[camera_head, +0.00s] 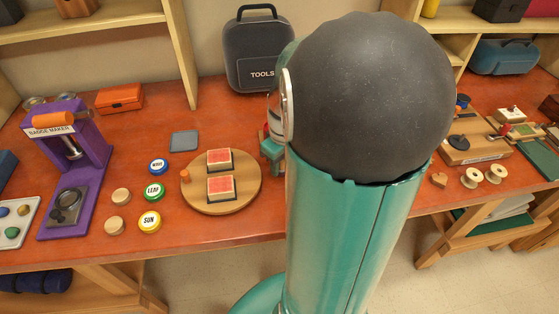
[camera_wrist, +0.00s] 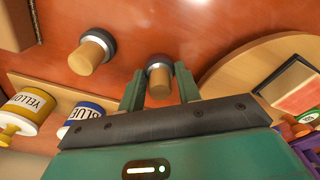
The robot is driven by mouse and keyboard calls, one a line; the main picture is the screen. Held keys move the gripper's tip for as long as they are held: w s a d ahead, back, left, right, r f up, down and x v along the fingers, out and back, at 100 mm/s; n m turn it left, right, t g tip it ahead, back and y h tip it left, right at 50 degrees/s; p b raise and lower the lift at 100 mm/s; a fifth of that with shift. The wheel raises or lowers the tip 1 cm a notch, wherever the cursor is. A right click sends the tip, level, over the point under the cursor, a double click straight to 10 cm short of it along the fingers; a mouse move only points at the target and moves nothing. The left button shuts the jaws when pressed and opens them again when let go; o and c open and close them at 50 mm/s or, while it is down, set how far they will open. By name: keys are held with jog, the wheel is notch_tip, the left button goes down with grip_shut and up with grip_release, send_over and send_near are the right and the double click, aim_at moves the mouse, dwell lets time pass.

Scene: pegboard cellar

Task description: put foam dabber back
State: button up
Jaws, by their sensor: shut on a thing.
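In the wrist view my gripper (camera_wrist: 159,82) has its two green fingers on either side of a foam dabber (camera_wrist: 159,84). It is shut on this dabber, which has a pale wooden body and a dark grey end. I cannot tell whether the dabber touches the surface beneath. A second, similar dabber (camera_wrist: 90,54) is to the left, apart from my fingers. In the head view my arm hides most of the gripper and both dabbers. A green part of my gripper (camera_head: 271,150) shows just right of the round wooden board (camera_head: 250,202).
Yellow (camera_wrist: 28,106) and blue (camera_wrist: 86,110) labelled jars sit by a wooden strip in the wrist view. Red-topped pads (camera_head: 220,188) lie on the round board. A badge maker (camera_head: 65,150) stands left; a tool case (camera_head: 258,52) stands behind.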

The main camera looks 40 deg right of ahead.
jog(key=shift+s, duration=0.1)
jog(key=shift+f, duration=0.2)
jog(key=o, duration=0.9)
jog(key=shift+c, duration=0.2)
jog(key=shift+o, duration=0.4)
jog(key=shift+r, duration=0.1)
notch_tip(320, 180, up, 12)
jog(key=s+a+r+t, duration=0.2)
jog(key=a, duration=0.9)
jog(key=s+a+r+t, duration=0.2)
jog(key=a, duration=0.9)
jog(key=shift+s+a+t, duration=0.2)
jog(key=shift+a+t, duration=0.2)
